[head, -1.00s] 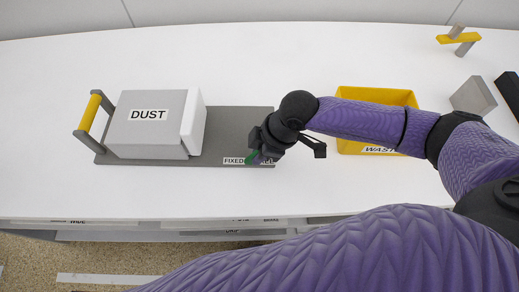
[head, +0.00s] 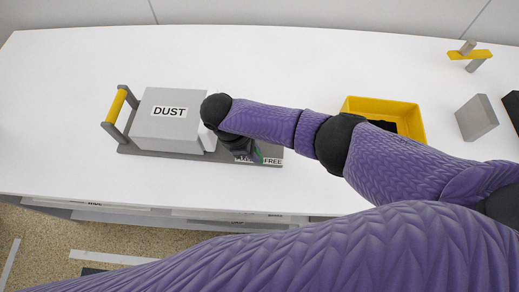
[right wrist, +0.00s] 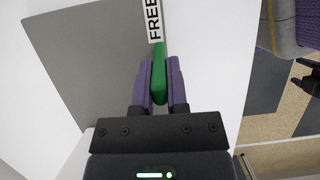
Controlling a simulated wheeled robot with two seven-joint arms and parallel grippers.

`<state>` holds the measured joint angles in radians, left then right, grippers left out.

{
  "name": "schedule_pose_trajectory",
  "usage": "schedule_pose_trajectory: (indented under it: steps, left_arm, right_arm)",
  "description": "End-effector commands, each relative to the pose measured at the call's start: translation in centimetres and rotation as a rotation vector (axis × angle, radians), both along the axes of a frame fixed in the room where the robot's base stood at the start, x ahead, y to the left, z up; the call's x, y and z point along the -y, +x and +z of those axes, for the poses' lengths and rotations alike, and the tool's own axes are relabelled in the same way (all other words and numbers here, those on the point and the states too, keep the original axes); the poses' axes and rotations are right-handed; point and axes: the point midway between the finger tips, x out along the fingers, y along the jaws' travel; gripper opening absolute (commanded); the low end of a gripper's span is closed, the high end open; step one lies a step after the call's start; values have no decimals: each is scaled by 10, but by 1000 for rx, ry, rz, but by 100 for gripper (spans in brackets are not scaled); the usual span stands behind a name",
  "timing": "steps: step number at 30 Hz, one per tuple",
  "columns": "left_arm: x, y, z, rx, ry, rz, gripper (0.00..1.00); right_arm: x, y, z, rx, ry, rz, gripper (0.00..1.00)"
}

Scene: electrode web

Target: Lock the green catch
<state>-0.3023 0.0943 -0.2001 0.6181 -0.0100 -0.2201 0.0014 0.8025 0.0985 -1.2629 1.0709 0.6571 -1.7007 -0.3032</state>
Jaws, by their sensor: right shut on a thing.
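The green catch (right wrist: 159,75) is a narrow green bar in the right wrist view, at the edge of a grey plate (right wrist: 85,60) beside a label reading FREE (right wrist: 153,20). My right gripper (right wrist: 159,78) is shut on the catch, one purple finger on each side. In the head view, a sliver of the catch (head: 259,154) shows at the right end of the plate (head: 276,151), and my right gripper (head: 254,155) is mostly hidden under its own arm. The left gripper is not in view.
A grey box labelled DUST (head: 165,128) with a white end piece stands on the plate. A yellow-barred handle (head: 117,104) is at its left. A yellow bin (head: 413,113) and a grey block (head: 477,118) stand to the right. The white table is clear behind.

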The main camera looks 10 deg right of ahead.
Motion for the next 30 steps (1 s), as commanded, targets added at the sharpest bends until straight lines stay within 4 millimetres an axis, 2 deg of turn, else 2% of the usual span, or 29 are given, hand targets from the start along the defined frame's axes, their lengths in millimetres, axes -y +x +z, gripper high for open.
schedule_pose_trajectory:
  steps: [3,12,19,30]
  left_arm:
    - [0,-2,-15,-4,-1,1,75]
    - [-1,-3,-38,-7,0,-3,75]
    - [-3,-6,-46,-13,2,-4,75]
    - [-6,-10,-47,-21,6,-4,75]
  right_arm:
    - [-5,2,-6,-27,-79,1,0]
    - [-11,4,-8,-79,-231,2,0]
    - [-13,4,-8,-97,-284,1,0]
    - [-13,4,-7,-102,-297,2,0]
